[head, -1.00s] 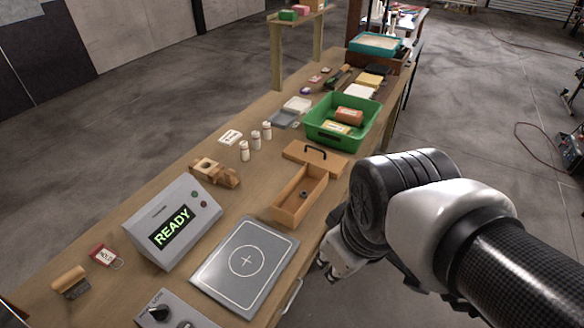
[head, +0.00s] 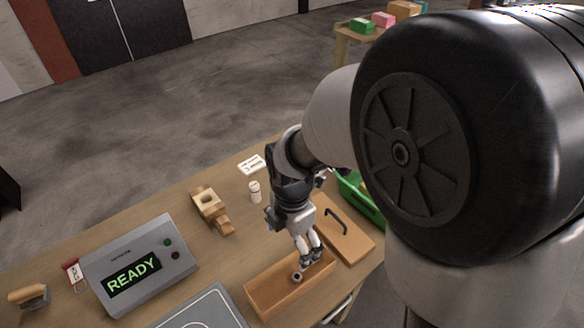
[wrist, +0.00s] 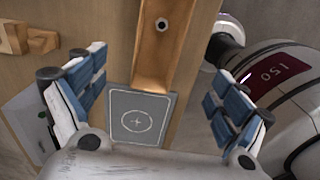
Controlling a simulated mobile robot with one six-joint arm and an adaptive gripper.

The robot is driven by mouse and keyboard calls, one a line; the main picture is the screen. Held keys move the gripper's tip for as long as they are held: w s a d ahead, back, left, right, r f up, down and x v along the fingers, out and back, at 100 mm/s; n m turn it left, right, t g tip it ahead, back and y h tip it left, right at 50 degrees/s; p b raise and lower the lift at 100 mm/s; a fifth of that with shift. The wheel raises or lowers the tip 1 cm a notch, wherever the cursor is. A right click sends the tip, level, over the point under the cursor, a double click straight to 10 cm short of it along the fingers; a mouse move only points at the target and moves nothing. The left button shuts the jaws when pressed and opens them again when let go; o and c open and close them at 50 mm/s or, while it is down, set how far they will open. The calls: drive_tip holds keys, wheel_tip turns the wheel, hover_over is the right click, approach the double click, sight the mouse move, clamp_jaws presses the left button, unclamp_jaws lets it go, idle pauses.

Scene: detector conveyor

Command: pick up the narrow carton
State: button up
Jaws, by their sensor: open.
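I cannot clearly pick out the narrow carton in the current views. Small boxes stand on a raised shelf at the back of the head view: a green one (head: 362,26), a pink one (head: 383,20) and an orange one (head: 404,9). The green bin (head: 362,202) is mostly hidden behind my arm, with its contents. My gripper (head: 311,256) is over the far end of the open wooden box (head: 262,290). In the wrist view, my gripper (wrist: 158,98) has its padded fingers wide apart with nothing between them.
A small dark ring-like part (head: 296,277) lies in the wooden box, with its handled lid (head: 345,238) beside it. The READY display unit (head: 138,268), a wooden block (head: 210,208), a white bottle (head: 255,192) and a plate (wrist: 138,117) stand nearby.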

drive_tip(key=shift+o, duration=0.4)
drive_tip(key=shift+f, duration=0.45)
drive_tip(key=b, duration=0.4)
approach(291, 283)
drive_tip(key=shift+f+b, duration=0.7)
drive_tip(key=shift+f, duration=1.1)
drive_tip(key=shift+r, duration=0.1)
drive_tip(key=shift+c, duration=0.4)
drive_tip(key=c, duration=1)
